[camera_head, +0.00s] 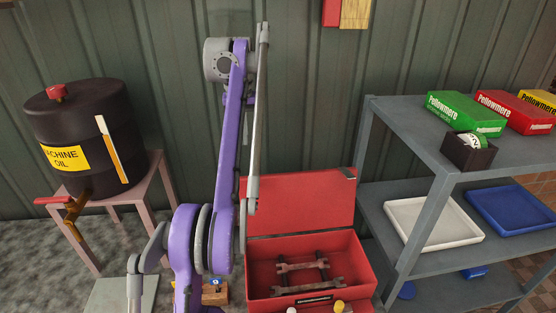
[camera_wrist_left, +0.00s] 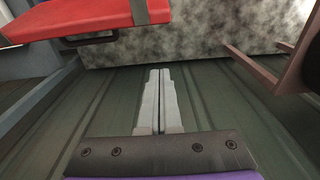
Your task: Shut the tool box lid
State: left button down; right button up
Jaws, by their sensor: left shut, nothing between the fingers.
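The red tool box (camera_head: 364,277) stands at the lower middle of the head view. Its lid (camera_head: 305,205) is open and stands up at the back, with a dark fitting at its top right corner. Spanner-like tools (camera_head: 302,268) lie inside. Part of a red surface, probably the tool box or lid (camera_wrist_left: 65,18), shows at the upper left of the wrist view. My left gripper (camera_wrist_left: 160,72) is shut and empty there, pointing toward the wall, apart from the red surface. My arm rises left of the box in the head view; its fingers are hard to make out. My right gripper is not in view.
A black machine oil drum (camera_head: 118,135) stands on a pinkish stand (camera_head: 150,190) at the left. A grey shelf (camera_head: 400,135) with boxes, a white tray (camera_head: 432,222) and a blue tray (camera_head: 512,208) is close on the right. A green ribbed wall (camera_head: 310,80) stands behind.

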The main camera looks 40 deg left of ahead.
pick_arm(q)
notch_tip(320, 180, down, 9)
jog(key=s+d+b, duration=0.2)
jog(key=b, duration=0.2)
jog(key=shift+s+d, duration=0.15)
jog(key=shift+d, duration=0.05)
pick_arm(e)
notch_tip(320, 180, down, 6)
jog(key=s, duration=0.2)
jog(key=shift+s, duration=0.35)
pick_arm(q)
jog(key=shift+s+r, duration=0.1)
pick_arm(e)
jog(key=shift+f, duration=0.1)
